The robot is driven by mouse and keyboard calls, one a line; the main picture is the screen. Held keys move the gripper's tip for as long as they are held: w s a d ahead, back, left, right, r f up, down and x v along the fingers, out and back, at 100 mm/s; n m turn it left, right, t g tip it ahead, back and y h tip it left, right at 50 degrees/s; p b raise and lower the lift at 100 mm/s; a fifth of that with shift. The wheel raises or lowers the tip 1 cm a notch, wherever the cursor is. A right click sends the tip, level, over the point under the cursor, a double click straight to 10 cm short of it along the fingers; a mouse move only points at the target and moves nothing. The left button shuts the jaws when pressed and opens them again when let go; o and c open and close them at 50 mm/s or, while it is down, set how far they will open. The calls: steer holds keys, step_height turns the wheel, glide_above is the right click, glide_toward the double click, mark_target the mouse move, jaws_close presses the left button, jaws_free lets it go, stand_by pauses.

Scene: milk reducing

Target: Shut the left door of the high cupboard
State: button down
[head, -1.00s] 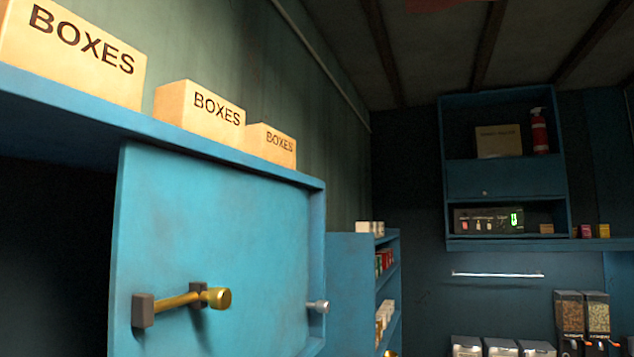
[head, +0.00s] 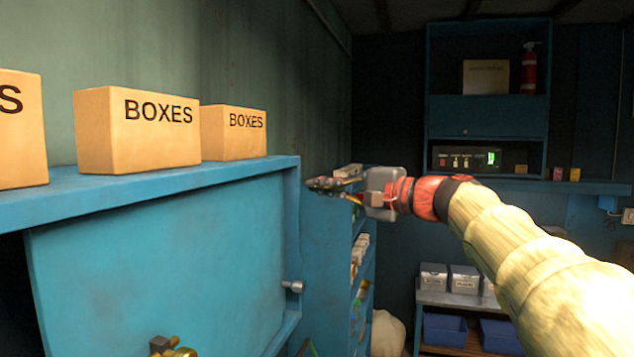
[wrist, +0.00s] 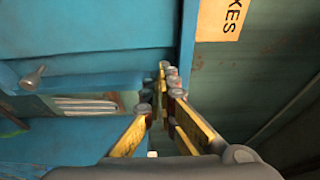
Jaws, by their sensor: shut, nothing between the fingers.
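The high blue cupboard (head: 296,190) fills the left of the head view. A flat blue door panel (head: 170,255) covers its right part, and a dark opening (head: 12,290) shows to the left of the panel. A brass handle (head: 172,348) sits low on the panel, cut by the frame's bottom. A silver knob (head: 292,286) is near the cupboard's right edge; a silver knob also shows in the wrist view (wrist: 33,77). My gripper (head: 322,184) is shut and empty, just right of the cupboard's upper right corner. Its yellow fingers (wrist: 163,80) show beside a blue edge in the wrist view.
Cardboard boxes (head: 136,130) stand on the cupboard's top. A lower blue shelf unit (head: 365,270) with goods stands behind my gripper. A tall blue cabinet (head: 487,115) hangs at the back right. White bins (head: 433,276) sit on a bench below it.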

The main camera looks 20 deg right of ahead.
steer(key=p+x, duration=0.2)
steer(key=x, duration=0.6)
steer(key=shift+f, duration=0.1)
